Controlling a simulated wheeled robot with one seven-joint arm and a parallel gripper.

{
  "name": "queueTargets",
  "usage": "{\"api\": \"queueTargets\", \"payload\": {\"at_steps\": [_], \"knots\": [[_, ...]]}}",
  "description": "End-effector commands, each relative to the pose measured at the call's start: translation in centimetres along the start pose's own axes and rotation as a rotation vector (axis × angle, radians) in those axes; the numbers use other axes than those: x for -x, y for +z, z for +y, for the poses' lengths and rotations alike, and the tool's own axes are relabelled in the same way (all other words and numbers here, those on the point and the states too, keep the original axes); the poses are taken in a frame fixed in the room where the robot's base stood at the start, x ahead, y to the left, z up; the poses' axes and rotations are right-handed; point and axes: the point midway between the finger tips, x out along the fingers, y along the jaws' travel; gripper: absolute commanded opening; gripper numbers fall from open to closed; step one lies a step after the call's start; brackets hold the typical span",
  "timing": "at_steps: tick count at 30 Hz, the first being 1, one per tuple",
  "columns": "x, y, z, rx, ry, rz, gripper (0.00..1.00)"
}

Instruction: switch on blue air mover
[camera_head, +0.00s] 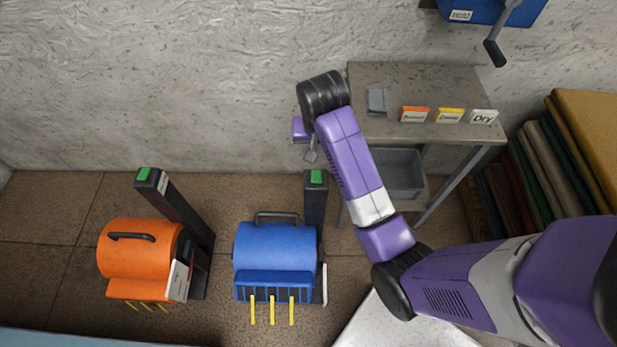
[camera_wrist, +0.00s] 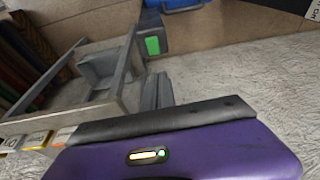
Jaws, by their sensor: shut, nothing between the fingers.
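The blue air mover (camera_head: 275,247) stands on the floor in the head view, with yellow prongs at its front. A dark post (camera_head: 315,205) with a green button (camera_head: 316,176) on top rises behind its right side. My gripper (camera_head: 311,156) is shut and empty, close to this post's top; in the picture its tips lie just above the button. In the wrist view the green button (camera_wrist: 153,46) shows past my fingers (camera_wrist: 157,92), with a gap in the picture. I cannot tell whether they touch. A corner of the blue air mover (camera_wrist: 178,4) shows at the top.
An orange air mover (camera_head: 140,250) with its own post and green button (camera_head: 144,174) stands at left. A grey table (camera_head: 380,75) with small labelled signs and a grey bin (camera_head: 400,172) below is beside my forearm.

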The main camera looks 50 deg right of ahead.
Motion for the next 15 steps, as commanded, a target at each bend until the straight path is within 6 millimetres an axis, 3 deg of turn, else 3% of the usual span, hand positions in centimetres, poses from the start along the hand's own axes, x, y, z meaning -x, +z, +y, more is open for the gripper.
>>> {"api": "queueTargets", "payload": {"at_steps": [3, 8, 15], "knots": [[0.0, 1.4, 0.6, -0.020, 0.027, -0.056, 0.00], [-1.0, 1.8, 0.8, -0.031, 0.033, -0.067, 0.00], [-5.2, 2.1, 1.0, -0.029, 0.034, -0.068, 0.00]]}}
